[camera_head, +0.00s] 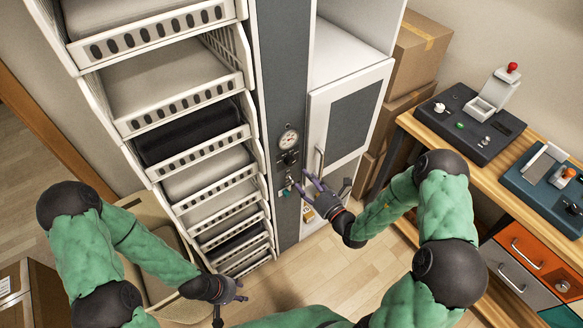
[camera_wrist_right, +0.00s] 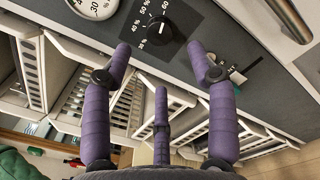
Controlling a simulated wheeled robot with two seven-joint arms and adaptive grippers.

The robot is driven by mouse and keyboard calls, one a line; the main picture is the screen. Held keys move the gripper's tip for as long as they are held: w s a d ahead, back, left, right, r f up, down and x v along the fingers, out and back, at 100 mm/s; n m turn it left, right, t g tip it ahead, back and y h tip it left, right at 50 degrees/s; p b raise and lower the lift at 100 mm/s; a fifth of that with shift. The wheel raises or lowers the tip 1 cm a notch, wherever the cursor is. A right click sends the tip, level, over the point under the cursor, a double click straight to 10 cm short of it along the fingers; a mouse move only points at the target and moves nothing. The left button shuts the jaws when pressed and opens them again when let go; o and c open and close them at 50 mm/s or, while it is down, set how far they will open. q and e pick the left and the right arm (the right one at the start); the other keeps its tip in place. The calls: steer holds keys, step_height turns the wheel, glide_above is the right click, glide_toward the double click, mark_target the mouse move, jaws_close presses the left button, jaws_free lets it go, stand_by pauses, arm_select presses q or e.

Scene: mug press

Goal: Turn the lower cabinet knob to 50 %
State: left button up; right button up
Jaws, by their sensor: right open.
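The black cabinet knob (camera_head: 290,158) sits on the grey panel just below a round white gauge (camera_head: 289,138). In the right wrist view the knob (camera_wrist_right: 159,28) has a percent scale around it with 30, 40, 50 and 60 marks; I cannot tell exactly where its pointer stands. My right gripper (camera_head: 307,186) is open, with purple fingers, close to the panel and below the knob. In the right wrist view its fingers (camera_wrist_right: 162,58) are spread and empty, apart from the knob. My left gripper (camera_head: 242,290) hangs low at the bottom centre, away from the panel; its opening is unclear.
A small switch (camera_wrist_right: 238,75) is on the panel near my right gripper's finger. White drawers (camera_head: 180,100) stand left of the panel, a white cabinet door (camera_head: 347,110) with handle to its right. A wooden bench (camera_head: 420,128) with devices is at right. Floor in front is clear.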

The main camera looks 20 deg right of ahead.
mark_target(292, 164)
steer(key=b+x, duration=0.1)
steer(key=x, duration=0.7)
steer(key=shift+b, duration=0.35)
steer(key=shift+f, duration=0.1)
steer(key=c, duration=1.1)
